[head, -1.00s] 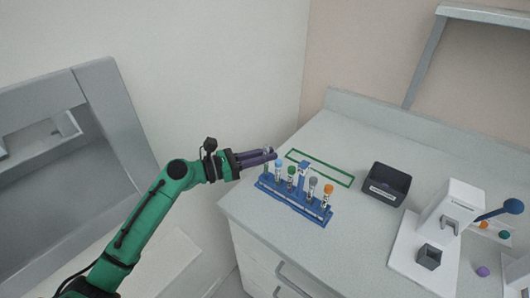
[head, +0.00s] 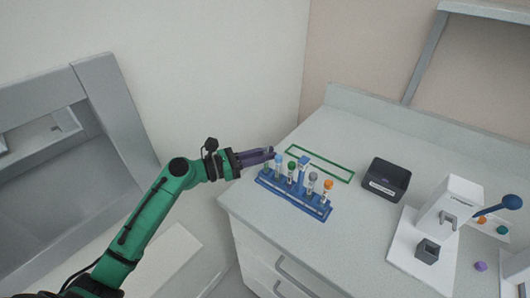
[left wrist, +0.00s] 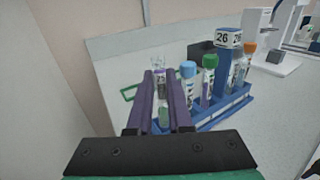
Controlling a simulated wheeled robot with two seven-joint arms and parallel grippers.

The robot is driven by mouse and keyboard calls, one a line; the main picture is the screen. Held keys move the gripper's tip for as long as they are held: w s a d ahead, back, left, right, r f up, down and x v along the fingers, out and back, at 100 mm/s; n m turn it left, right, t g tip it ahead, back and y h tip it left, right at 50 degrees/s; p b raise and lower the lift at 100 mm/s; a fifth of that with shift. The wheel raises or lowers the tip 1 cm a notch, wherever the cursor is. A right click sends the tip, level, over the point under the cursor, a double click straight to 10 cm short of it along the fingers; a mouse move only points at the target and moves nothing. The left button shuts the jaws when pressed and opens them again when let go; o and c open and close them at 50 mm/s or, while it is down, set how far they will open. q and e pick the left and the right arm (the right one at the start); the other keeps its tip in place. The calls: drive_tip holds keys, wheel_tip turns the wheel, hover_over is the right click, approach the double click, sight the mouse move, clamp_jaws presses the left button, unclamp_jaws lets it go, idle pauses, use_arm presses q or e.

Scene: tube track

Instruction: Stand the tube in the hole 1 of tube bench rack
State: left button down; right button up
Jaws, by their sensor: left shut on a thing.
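My left gripper (head: 270,153) is shut on a tube at the left end of the rack. In the left wrist view the tube (left wrist: 161,92) stands roughly upright between the two purple fingers (left wrist: 162,100), with a printed label and a pale lower part. The blue tube bench rack (head: 298,203) stands on the counter and also shows in the left wrist view (left wrist: 232,108). The tube is over or in the rack's left end. I cannot tell whether its bottom is inside a hole. My right gripper is not in view.
A green outline (head: 335,173), a dark bin (head: 386,181) and a white device (head: 440,222) lie beyond.

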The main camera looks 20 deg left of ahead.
use_arm(q)
drive_tip(key=shift+f, duration=0.5)
drive_tip(key=shift+f, duration=0.3)
drive_tip(key=c, duration=0.8)
unclamp_jaws()
drive_tip(key=shift+o, duration=0.2)
drive_tip(key=v, duration=0.7)
drive_tip(key=shift+s+a+p, duration=0.2)
drive_tip(key=shift+s+p, duration=0.1)
drive_tip(key=shift+p, duration=0.1)
drive_tip(key=shift+w, duration=0.1)
